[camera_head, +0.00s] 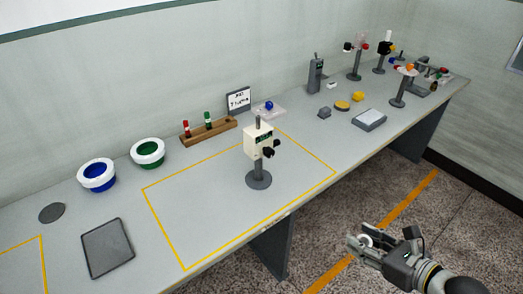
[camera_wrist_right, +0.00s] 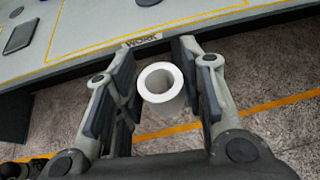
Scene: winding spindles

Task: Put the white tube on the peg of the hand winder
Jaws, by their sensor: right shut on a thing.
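The hand winder (camera_head: 258,143) stands on the bench inside a yellow outline. It has a cream box on a grey post and round base, a black crank knob on its right side and a grey peg (camera_head: 257,121) pointing up from the top, bare. My right gripper (camera_head: 364,243) is off the bench's front edge, to the right of and nearer than the winder. It is shut on the white tube (camera_wrist_right: 160,89), whose open end faces the wrist camera. The tube also shows small in the head view (camera_head: 367,240). My left gripper is out of view.
Behind the winder are a wooden rack (camera_head: 209,131) with red and green spools and a small sign (camera_head: 238,101). Blue (camera_head: 97,176) and green (camera_head: 147,153) bowls stand left. Other devices crowd the far right bench. The outlined area around the winder is clear.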

